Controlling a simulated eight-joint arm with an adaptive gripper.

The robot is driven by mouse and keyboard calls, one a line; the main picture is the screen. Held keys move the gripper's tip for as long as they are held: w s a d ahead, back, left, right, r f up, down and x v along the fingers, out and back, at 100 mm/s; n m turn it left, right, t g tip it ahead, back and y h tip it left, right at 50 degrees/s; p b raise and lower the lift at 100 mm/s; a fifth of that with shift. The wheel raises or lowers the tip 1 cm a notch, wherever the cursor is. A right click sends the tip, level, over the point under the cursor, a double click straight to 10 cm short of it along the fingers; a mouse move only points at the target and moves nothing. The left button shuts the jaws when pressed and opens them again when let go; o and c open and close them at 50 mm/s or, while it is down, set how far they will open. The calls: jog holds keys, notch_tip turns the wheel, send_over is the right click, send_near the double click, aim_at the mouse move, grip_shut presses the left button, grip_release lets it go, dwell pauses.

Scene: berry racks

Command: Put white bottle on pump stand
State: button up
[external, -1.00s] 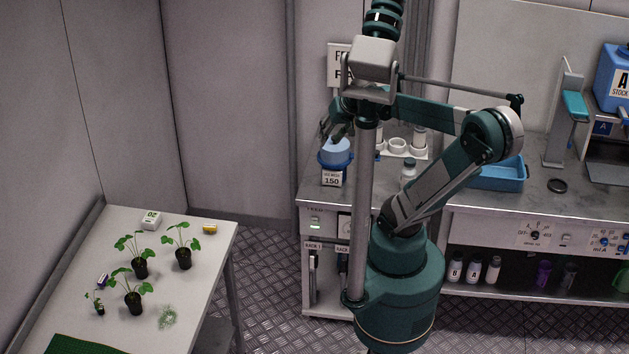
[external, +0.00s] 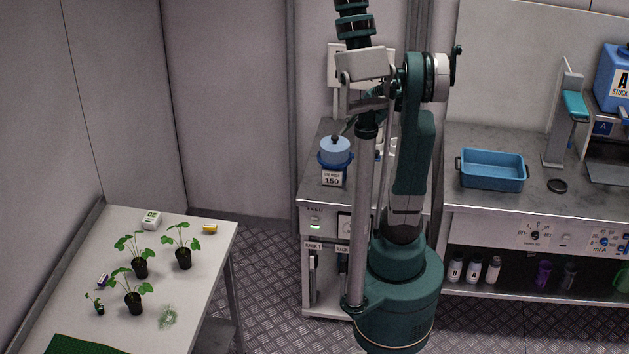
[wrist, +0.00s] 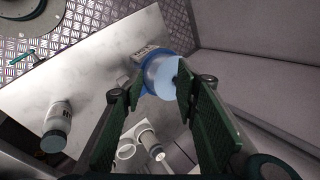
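A white bottle (wrist: 57,125) with a grey-green cap stands on the steel bench at the left of the wrist view. A pale stand with white rings (wrist: 125,150) is partly visible low in the wrist view, with another white bottle (wrist: 150,143) at it. Which part is the pump stand I cannot tell for sure. My gripper (wrist: 158,80) is open, its two dark green fingers spread and no bottle between them. In the external view my arm hides most of the gripper, stand and bottles.
A blue-lidded jar (external: 335,152) labelled 150 stands near the bench's left end; it shows beyond my fingertips in the wrist view (wrist: 160,75). A blue tray (external: 492,170) and a dark disc (external: 557,186) are on the right bench. The plant table (external: 200,265) stands at left.

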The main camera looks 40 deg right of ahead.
jog(key=s+d+f+m+t+y+b, duration=0.1)
jog(key=s+d+f+m, duration=0.2)
jog(key=d, duration=0.5)
jog(key=s+d+f+m+t+y+b, duration=0.15)
jog(key=d+m, duration=0.25)
jog(key=d, duration=0.4)
jog(key=s+d+f+m+t+b, duration=0.15)
jog(key=d+f+m, duration=0.25)
jog(key=d, duration=0.4)
jog(key=s+d+f+m+t, duration=0.2)
jog(key=s+d, duration=0.2)
jog(key=s, duration=0.2)
jog(key=s+a+f+m+t+y+b, duration=0.1)
jog(key=s+a+f+m+y+b, duration=0.1)
jog(key=s+a, duration=0.2)
jog(key=shift+s+a, duration=0.35)
jog(key=shift+a, duration=0.25)
jog(key=shift+w+y, duration=0.1)
jog(key=shift+y, duration=0.15)
jog(key=shift+b+x, duration=1.05)
jog(key=shift+x, duration=1.85)
jog(key=shift+a, duration=0.1)
